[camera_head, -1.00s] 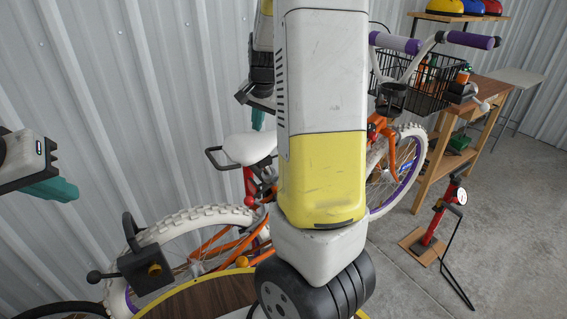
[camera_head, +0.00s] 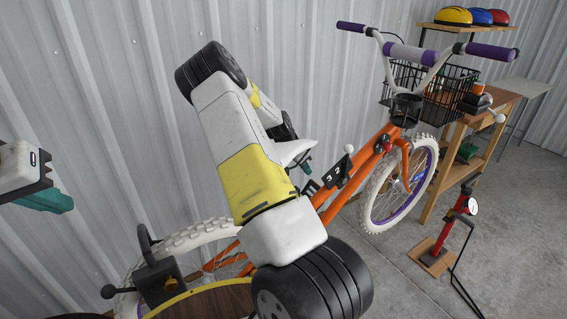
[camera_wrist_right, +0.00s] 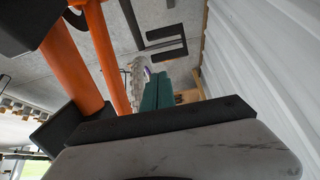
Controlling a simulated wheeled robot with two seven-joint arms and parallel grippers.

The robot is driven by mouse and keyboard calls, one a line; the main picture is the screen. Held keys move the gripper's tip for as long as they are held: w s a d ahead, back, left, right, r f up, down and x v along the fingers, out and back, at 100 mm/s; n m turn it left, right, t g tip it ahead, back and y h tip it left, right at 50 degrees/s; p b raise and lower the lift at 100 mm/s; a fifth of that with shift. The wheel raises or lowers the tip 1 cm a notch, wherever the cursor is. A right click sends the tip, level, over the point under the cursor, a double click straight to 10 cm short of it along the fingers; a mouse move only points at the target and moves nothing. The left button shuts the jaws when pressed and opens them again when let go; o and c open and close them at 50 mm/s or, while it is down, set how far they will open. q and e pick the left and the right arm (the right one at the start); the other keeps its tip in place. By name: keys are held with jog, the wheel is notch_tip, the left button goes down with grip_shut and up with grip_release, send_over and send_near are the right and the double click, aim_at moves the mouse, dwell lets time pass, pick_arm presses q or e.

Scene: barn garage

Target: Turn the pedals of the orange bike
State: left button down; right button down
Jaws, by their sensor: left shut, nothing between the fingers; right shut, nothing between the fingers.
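The orange bike (camera_head: 345,200) stands along the corrugated wall, with white tyres, a white seat and purple grips. My right arm crosses in front of its middle and rear, so the cranks and pedals are hidden in the head view. My right gripper (camera_head: 307,168) is mostly behind the arm, on the wall side near the seat; its teal fingers (camera_wrist_right: 157,92) are shut and empty in the right wrist view. There, orange tubes (camera_wrist_right: 75,70) run close at the left. A black bracket-like part (camera_wrist_right: 165,45) lies beyond; I cannot tell if it is a pedal. My left gripper (camera_head: 42,198) is shut and empty at the left edge.
A red floor pump (camera_head: 455,230) stands on the floor at the right. A wooden workbench (camera_head: 455,160) is behind the front wheel, under a shelf with helmets (camera_head: 470,15). The corrugated wall (camera_head: 110,100) closes the left and back.

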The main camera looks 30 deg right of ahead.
aim_at(319, 188)
jog(key=x, duration=1.1)
jog(key=shift+d+f, duration=0.25)
jog(key=shift+f, duration=0.1)
